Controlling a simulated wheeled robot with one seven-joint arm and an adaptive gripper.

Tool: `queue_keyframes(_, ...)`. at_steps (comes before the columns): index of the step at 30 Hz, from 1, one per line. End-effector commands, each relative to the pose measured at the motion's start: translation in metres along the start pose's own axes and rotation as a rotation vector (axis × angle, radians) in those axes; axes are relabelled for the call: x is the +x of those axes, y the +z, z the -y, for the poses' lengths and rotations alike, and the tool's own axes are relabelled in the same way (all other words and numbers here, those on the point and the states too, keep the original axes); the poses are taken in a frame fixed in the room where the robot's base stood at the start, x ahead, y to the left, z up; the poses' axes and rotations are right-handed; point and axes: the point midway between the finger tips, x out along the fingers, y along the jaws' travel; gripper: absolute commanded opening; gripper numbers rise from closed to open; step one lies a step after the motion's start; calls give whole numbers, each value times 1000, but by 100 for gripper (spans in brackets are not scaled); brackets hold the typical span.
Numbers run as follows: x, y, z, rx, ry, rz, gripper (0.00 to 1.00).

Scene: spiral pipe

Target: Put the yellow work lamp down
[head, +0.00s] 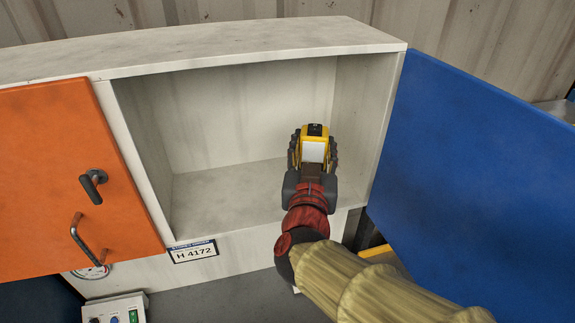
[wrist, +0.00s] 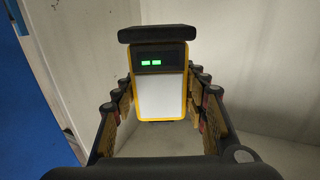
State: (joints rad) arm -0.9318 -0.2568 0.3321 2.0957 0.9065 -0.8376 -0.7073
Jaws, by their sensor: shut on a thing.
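The yellow work lamp (head: 314,146) is in my gripper (head: 314,158), inside the right part of the open cabinet compartment. In the wrist view the lamp (wrist: 160,95) stands upright between the fingers of my gripper (wrist: 160,110). It has a white front panel, a dark top and two green lights. The fingers lie along both its sides and are shut on it. My gripper and arm hide the lamp's lower part in the head view, so I cannot tell whether its base touches the shelf.
The white cabinet (head: 215,55) has an orange door (head: 70,170) with handles at left and a blue door (head: 465,185) swung open at right. The shelf floor (head: 220,190) left of the lamp is clear. The right inner wall (head: 365,120) is close to my gripper.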

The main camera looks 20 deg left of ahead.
Motion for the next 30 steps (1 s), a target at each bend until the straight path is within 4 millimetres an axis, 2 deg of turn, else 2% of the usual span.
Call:
queue_keyframes(3, 15, 12, 20, -3, -1, 3, 8)
queue_keyframes(6, 24, 32, 32, -4, -1, 3, 8)
queue_keyframes(12, 37, 55, 47, 0, 1, 0, 8)
queue_keyframes(19, 42, 66, 54, 0, 1, -1, 8)
queue_keyframes(26, 42, 96, 55, -1, 0, 1, 8)
queue_keyframes(30, 42, 98, 55, 1, 0, -2, 8)
